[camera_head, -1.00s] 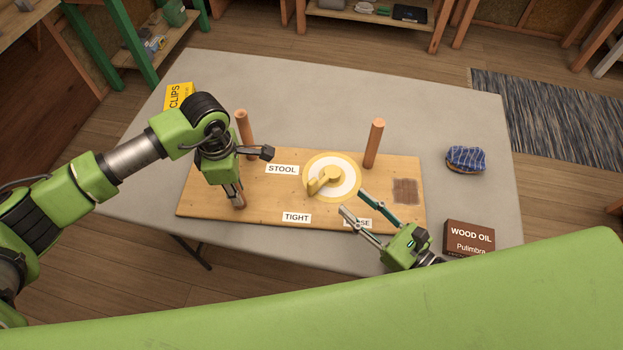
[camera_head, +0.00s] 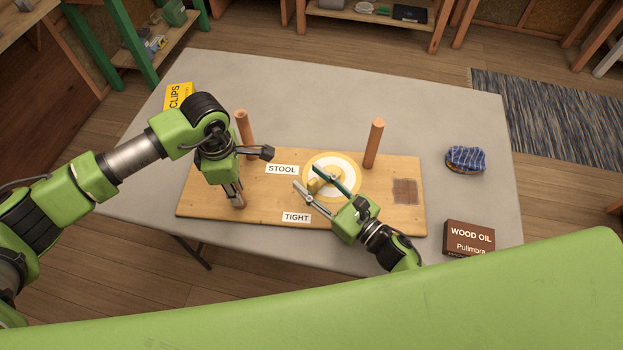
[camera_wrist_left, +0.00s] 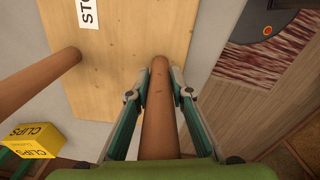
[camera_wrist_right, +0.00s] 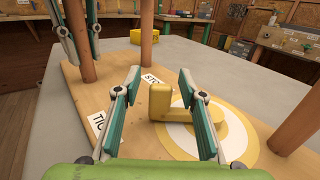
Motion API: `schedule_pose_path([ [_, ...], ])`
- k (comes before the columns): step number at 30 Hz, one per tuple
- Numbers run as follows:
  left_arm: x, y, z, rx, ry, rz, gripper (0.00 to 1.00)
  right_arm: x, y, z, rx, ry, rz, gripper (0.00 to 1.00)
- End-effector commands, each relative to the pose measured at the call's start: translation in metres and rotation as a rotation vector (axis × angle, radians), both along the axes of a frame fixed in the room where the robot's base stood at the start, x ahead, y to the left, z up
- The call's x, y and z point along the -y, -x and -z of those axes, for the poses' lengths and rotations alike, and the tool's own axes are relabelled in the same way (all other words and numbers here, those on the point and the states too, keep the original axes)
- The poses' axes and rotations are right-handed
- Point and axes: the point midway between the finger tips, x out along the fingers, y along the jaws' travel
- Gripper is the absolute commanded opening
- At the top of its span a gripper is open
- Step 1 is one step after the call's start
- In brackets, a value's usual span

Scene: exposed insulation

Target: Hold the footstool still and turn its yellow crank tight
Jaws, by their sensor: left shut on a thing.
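The footstool (camera_head: 260,217) lies upside down on the table, its legs pointing up. My left gripper (camera_wrist_left: 160,85) is shut on the footstool's near left leg (camera_wrist_left: 159,125), a finger on each side. The yellow crank (camera_wrist_right: 160,102) sits on a white and yellow dial (camera_wrist_right: 178,139) labelled TIGHT (camera_head: 297,217) on one side. My right gripper (camera_head: 307,177) is open, its fingers on either side of the crank's knob in the right wrist view (camera_wrist_right: 157,85), with gaps showing. In the head view its fingers partly cover the crank.
A wood oil box (camera_head: 468,239) and a striped blue cloth bundle (camera_head: 466,159) stand at the table's right. A yellow clips box (camera_head: 179,95) is at the back left. Two other legs (camera_head: 374,143) (camera_head: 244,133) rise from the footstool's back edge.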

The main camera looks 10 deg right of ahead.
Motion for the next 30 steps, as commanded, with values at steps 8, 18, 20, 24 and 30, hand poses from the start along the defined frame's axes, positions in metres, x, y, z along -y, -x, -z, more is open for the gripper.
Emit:
schedule_pose_path([
  [8,-0.0036,0.0041,0.0067,-0.011,-0.010,-0.002,0.00,-0.0015,-0.0018,0.0010,-0.001,-0.001,0.000,0.38],
  [18,-0.0037,0.0039,0.0067,-0.011,-0.011,-0.002,0.00,-0.0021,-0.0011,0.0009,0.000,-0.001,-0.003,0.00],
  [20,-0.0037,0.0039,0.0067,-0.011,-0.011,-0.002,0.00,-0.0021,-0.0007,0.0009,0.001,-0.001,-0.008,0.00],
  [24,-0.0036,0.0039,0.0068,-0.010,-0.010,-0.002,0.00,-0.0013,0.0009,0.0006,0.004,0.000,-0.039,0.00],
  [30,-0.0034,0.0038,0.0068,-0.010,-0.010,-0.002,0.00,0.0034,0.0070,0.0011,0.004,0.003,-0.146,0.00],
])
